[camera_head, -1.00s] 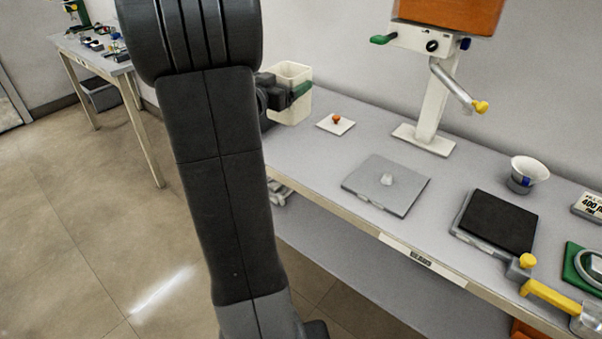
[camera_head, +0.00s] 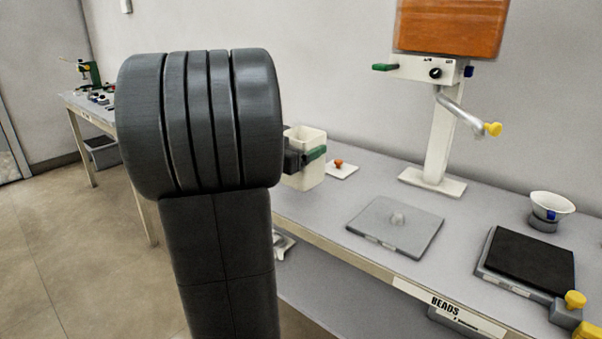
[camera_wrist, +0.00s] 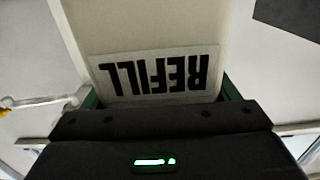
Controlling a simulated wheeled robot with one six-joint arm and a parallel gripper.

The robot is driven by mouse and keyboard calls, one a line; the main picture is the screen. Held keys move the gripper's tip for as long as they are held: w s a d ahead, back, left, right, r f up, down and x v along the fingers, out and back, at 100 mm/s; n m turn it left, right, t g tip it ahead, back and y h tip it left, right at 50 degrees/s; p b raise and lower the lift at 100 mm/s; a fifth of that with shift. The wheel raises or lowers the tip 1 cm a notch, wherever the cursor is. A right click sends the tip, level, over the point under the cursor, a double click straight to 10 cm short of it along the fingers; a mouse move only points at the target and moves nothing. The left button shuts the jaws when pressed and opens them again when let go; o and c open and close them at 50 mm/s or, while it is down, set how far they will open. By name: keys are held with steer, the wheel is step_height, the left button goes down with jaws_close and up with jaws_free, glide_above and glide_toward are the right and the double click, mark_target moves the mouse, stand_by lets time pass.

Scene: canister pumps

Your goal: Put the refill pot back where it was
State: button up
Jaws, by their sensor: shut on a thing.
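My arm hides part of the pot's left side. I cannot tell whether the pot's base touches the bench or is held above it.
A grey plate (camera_head: 380,240) with a pale knob lies to the right. The dispenser stand (camera_head: 440,150), black pad (camera_head: 530,260) and white bowl (camera_head: 552,205) stand farther right. Bare bench lies between them.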

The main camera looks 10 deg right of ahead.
step_height(320, 180, down, 4)
steer(key=shift+f+b, duration=0.2)
steer(key=shift+b, duration=0.8)
steer(key=shift+f, duration=0.15)
steer(key=o, duration=1.3)
steer(key=shift+c, duration=0.2)
steer(key=shift+a+r, duration=0.15)
steer(key=shift+r, duration=0.05)
steer(key=p+v, duration=0.3)
steer(key=v, duration=0.8)
steer(key=shift+s+a, duration=0.25)
steer(key=shift+s, duration=0.1)
